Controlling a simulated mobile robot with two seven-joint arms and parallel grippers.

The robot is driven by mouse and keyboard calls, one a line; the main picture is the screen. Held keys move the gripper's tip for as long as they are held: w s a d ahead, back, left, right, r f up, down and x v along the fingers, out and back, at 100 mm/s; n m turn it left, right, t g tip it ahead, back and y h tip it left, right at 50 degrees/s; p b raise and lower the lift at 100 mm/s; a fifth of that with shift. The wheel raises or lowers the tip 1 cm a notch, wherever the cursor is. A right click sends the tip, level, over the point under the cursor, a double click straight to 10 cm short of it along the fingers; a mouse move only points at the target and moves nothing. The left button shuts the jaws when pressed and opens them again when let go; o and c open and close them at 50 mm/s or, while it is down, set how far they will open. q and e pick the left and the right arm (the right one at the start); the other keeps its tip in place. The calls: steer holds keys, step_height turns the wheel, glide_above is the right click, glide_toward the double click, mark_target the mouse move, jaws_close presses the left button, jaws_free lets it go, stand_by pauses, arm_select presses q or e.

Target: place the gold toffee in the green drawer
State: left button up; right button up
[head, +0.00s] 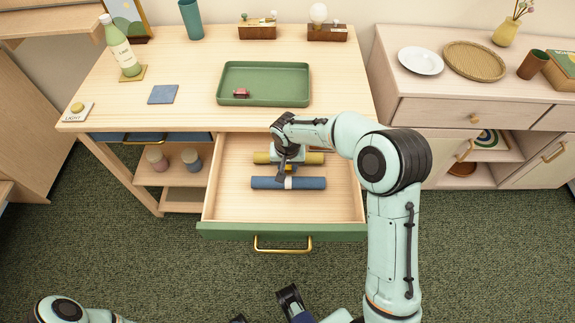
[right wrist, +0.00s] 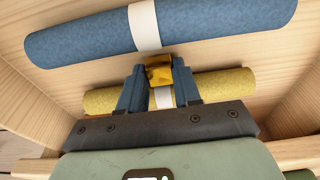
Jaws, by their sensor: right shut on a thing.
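The gold toffee (right wrist: 159,70) is a small shiny gold piece in the right wrist view, between the blue fingertips of my right gripper (right wrist: 158,82). That gripper is shut on it. In the head view my right gripper (head: 286,172) points down inside the open green drawer (head: 335,208), over the rolls, and hides the toffee. The drawer has a green front, a brass handle and a pale wooden inside. I cannot tell whether the toffee touches the drawer floor. Part of my left arm shows at the bottom left; its gripper's state is unclear.
A blue roll (head: 262,183) and a yellow roll (head: 315,158), both banded, lie in the drawer. Free floor shows at its right and left. A green tray (head: 300,84) with a reddish sweet (head: 240,92) stands on the desk above. A blue drawer (head: 180,138) is at left.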

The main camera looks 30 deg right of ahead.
steer(key=shift+f, duration=0.1)
steer(key=shift+f, duration=0.1)
steer(key=o, duration=1)
steer(key=r, duration=0.4)
steer(key=s+r+p, duration=0.1)
steer(key=r, duration=0.3)
steer(key=a+r, duration=0.1)
steer(key=r, duration=0.3)
steer(key=shift+s, duration=0.25)
